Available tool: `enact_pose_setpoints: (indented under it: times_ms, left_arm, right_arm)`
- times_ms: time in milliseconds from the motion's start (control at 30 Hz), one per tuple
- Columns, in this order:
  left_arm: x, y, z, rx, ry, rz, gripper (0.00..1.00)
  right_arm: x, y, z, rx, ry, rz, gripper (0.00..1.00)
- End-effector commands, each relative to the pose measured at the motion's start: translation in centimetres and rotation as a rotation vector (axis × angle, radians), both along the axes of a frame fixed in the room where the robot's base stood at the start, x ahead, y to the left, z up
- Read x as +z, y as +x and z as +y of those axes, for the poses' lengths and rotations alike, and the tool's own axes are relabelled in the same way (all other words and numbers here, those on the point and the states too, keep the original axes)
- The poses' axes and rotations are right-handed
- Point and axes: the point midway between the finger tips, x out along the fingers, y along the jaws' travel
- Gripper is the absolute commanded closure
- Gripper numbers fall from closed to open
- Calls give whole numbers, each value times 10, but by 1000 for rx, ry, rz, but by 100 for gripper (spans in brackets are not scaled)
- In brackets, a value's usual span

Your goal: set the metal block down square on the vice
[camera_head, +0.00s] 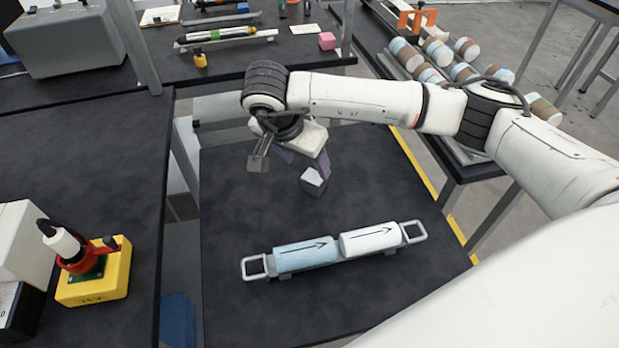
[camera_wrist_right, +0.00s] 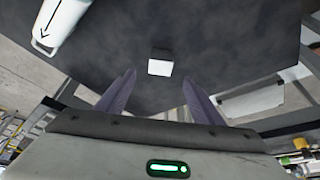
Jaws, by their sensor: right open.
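A small pale grey block (camera_head: 312,182), which looks like the metal block, sits on the dark table below my right gripper. It also shows in the right wrist view as a bright block (camera_wrist_right: 160,64) just beyond the fingertips, roughly centred between them. My right gripper (camera_head: 306,168) is open, with its two purple fingers apart and nothing between them. In the right wrist view the open fingers (camera_wrist_right: 160,80) point toward the block, with dark table showing between. The far finger partly overlaps the block's back in the head view. I cannot make out a vice for certain. My left gripper is out of view.
A handled cradle with a blue cylinder (camera_head: 305,254) and a white cylinder (camera_head: 370,240) lies in front of the block. A yellow block (camera_head: 95,275) with a red fixture stands on the left table. Striped cylinders (camera_head: 438,52) fill a rack at back right. The table (camera_head: 240,200) left of the block is clear.

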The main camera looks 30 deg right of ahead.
Motion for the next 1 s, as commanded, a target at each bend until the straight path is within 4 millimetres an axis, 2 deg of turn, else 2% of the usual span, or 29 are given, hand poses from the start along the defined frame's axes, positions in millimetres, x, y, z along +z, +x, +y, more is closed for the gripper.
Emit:
enact_pose_setpoints:
  times_ms: [33, 100, 333, 600, 867, 1000]
  left_arm:
    - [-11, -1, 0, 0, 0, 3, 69]
    - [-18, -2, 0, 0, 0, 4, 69]
    - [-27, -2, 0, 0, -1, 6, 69]
    - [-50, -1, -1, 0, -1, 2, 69]
    - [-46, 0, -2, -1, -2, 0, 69]
    - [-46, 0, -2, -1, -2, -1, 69]
  right_arm:
    - [-14, 1, -3, -2, 1, 2, 39]
    - [-24, 3, -7, -3, 1, 2, 39]
    - [-38, 8, -13, -2, 2, 0, 39]
    - [-74, 19, -27, -2, 3, 2, 39]
    - [-73, 20, -28, 0, 2, 0, 39]
    - [-73, 20, -28, 0, 2, 0, 63]
